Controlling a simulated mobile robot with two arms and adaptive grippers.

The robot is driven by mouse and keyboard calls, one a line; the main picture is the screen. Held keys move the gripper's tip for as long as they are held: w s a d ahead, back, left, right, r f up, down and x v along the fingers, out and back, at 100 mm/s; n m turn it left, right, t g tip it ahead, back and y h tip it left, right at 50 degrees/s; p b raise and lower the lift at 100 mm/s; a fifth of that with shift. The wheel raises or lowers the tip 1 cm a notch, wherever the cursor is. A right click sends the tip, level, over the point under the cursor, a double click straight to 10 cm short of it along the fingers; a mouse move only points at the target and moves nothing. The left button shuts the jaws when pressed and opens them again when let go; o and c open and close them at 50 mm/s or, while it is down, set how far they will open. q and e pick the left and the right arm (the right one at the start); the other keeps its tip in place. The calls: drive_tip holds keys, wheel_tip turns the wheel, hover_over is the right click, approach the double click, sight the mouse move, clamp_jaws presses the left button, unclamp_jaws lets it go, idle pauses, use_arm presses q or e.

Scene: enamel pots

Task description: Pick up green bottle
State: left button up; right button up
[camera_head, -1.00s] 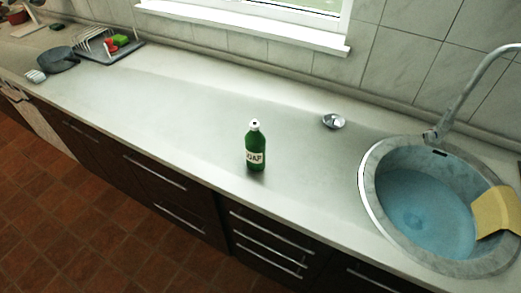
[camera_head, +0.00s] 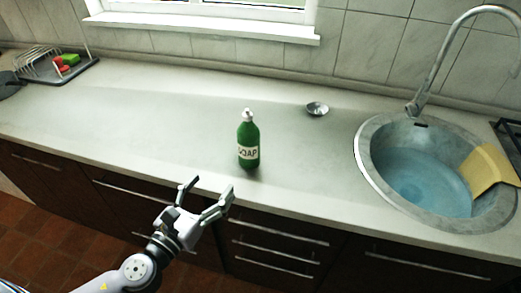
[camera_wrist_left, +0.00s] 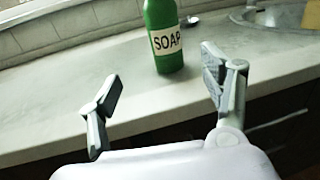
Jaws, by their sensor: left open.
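The green bottle (camera_head: 248,138) has a white cap and a label reading SOAP. It stands upright on the worktop, near the front edge, left of the sink. My left gripper (camera_head: 205,192) is open and empty, in front of the worktop edge, below and to the left of the bottle. In the left wrist view the bottle (camera_wrist_left: 165,40) stands beyond the two spread fingers (camera_wrist_left: 162,92), nearer the right finger, with its top cut off by the frame. My right gripper is not in view.
A small metal bowl (camera_head: 317,109) is behind the bottle. A dish rack (camera_head: 40,66) stands far left. The worktop (camera_head: 150,125) between is clear.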

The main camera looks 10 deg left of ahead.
sight(244, 146)
use_arm(q)
drive_tip(key=shift+m, duration=0.3)
drive_tip(key=p+x, duration=0.1)
drive_tip(key=x, duration=0.3)
drive_tip(key=r+p+x, duration=0.1)
drive_tip(key=x, duration=0.2)
drive_tip(key=d+p+x, duration=0.1)
drive_tip(key=p+x, duration=0.1)
drive_tip(key=x, duration=0.2)
drive_tip(key=shift+w+r, duration=0.15)
drive_tip(key=shift+w, duration=0.1)
drive_tip(key=shift+p+x, duration=0.45)
drive_tip(key=shift+x, duration=2.55)
drive_tip(key=shift+s, duration=0.1)
drive_tip(key=shift+c, duration=0.2)
drive_tip(key=c, duration=1.3)
drive_tip(key=shift+c, duration=0.7)
